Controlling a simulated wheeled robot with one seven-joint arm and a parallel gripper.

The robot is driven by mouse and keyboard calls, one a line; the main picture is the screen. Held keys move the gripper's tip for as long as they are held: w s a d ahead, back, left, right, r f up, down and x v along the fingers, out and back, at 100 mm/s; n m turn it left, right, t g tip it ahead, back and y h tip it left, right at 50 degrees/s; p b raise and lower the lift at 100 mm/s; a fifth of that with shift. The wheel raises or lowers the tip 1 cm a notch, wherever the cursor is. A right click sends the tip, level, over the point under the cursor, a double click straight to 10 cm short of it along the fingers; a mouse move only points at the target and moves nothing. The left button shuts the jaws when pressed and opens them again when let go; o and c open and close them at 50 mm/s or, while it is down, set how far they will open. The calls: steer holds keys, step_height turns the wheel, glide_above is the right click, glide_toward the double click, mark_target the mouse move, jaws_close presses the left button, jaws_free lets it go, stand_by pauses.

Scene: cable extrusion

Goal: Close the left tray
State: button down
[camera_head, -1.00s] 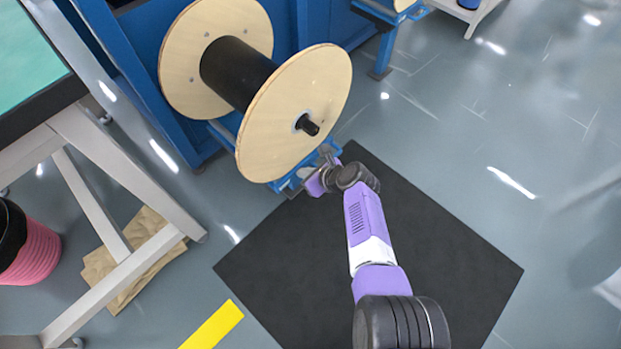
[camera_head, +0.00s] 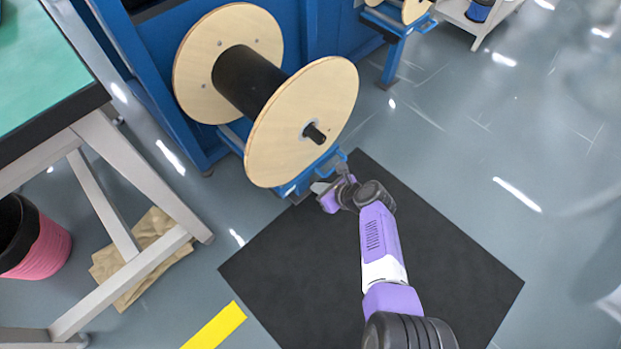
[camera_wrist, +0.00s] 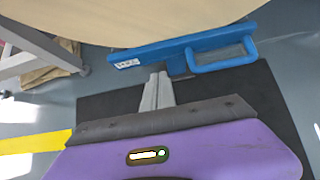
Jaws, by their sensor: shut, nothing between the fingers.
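The left tray shows its blue front bar with a loop handle and a white label in the wrist view (camera_wrist: 165,50). In the head view the tray (camera_head: 318,172) juts out low under the front disc of the large wooden spool. My gripper (camera_wrist: 160,76) has its two grey fingers shut together and empty, pointing at the bar just left of the handle. It also shows in the head view (camera_head: 322,187), just in front of the tray. I cannot tell whether the fingertips touch the bar.
The wooden spool (camera_head: 302,120) with a black core hangs over the tray in the blue machine. A table (camera_head: 105,150) with grey legs stands at the left, with a pink-black bin (camera_head: 40,245) beneath it. The black mat (camera_head: 455,265) is clear.

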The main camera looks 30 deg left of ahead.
steer(key=p+v, duration=0.7)
steer(key=v, duration=0.3)
